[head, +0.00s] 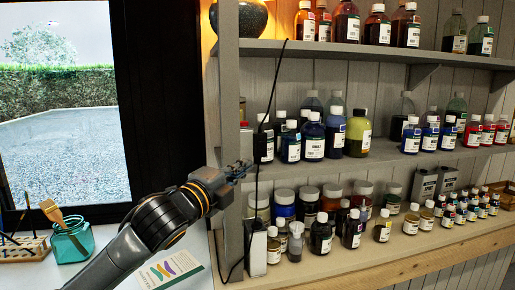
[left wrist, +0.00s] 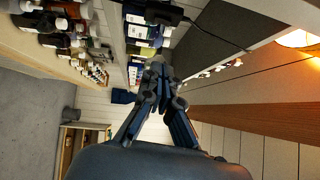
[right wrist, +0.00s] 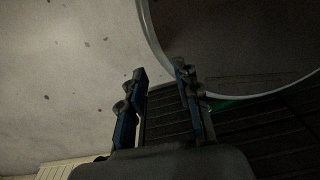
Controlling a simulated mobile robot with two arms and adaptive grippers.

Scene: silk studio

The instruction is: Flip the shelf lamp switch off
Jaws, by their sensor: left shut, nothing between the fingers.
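A warm lamp glow (left wrist: 300,38) shows at right there, and also beside the top of the post in the head view (head: 209,30). My left gripper (head: 241,168) is shut and empty beside the post, close to the cord; contact cannot be told. My right gripper (right wrist: 160,75) is open and empty, outside the head view.
Shelves (head: 400,155) of paint and ink bottles stand right of the post. A teal jar with a brush (head: 71,240) and a leaflet (head: 165,272) lie on the white surface at left. A round rim (right wrist: 150,40) is near my right gripper.

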